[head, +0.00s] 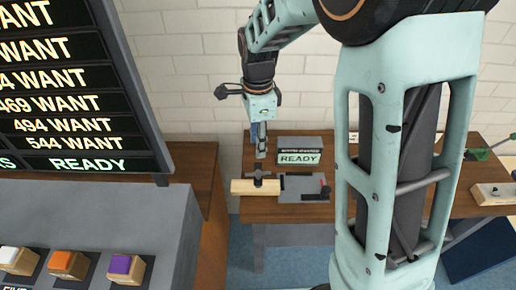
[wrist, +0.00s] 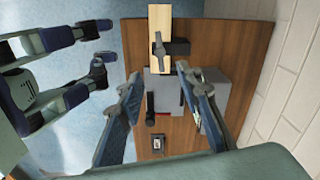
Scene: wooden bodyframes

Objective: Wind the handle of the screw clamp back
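The screw clamp (head: 262,179) is a small dark piece with a crossbar handle, at the pale wooden beam on the bench. In the wrist view the dark clamp (wrist: 172,47) lies across the beam, beyond my fingertips. My gripper (head: 261,150) points down above the clamp and the beam. In the wrist view my gripper (wrist: 158,75) is open, its two blue fingers wide apart with nothing between them but the view of the bench. The fingers look apart from the clamp. The screw's thread and the handle's exact turn are too small to tell.
The pale beam (head: 243,187) sits beside a grey block (head: 297,187) with a black and red lever (head: 325,190). A READY sign (head: 300,157) stands behind. A grey console (head: 100,215) with coloured cubes is at left. Green-handled tools (head: 492,150) lie at right.

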